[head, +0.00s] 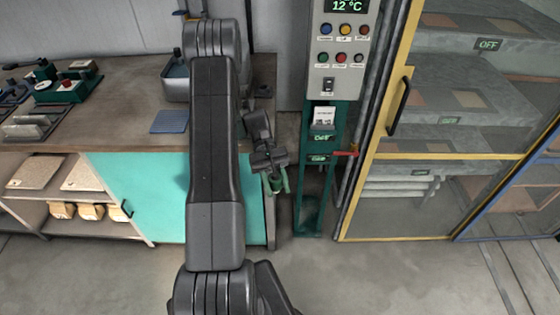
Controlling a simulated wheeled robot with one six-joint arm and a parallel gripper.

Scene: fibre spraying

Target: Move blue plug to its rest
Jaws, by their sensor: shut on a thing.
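My gripper (278,184) hangs at the end of my dark grey arm, right of the turquoise cabinet door and left of the green post. It points down and is small in view. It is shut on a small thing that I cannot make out. Narrow green parts show at its tips, and I cannot tell whether they are fingers or part of the held thing. I cannot pick out a blue plug for sure, nor its rest. My arm hides part of the bench behind it.
The workbench (120,85) at the left carries a grey tub (176,82), a blue ribbed pad (170,121) and green boxes with red knobs (66,86). A control panel (338,50) reading 12 °C tops the green post (306,205). A yellow-framed glass cabinet (450,155) stands right. Floor in front is clear.

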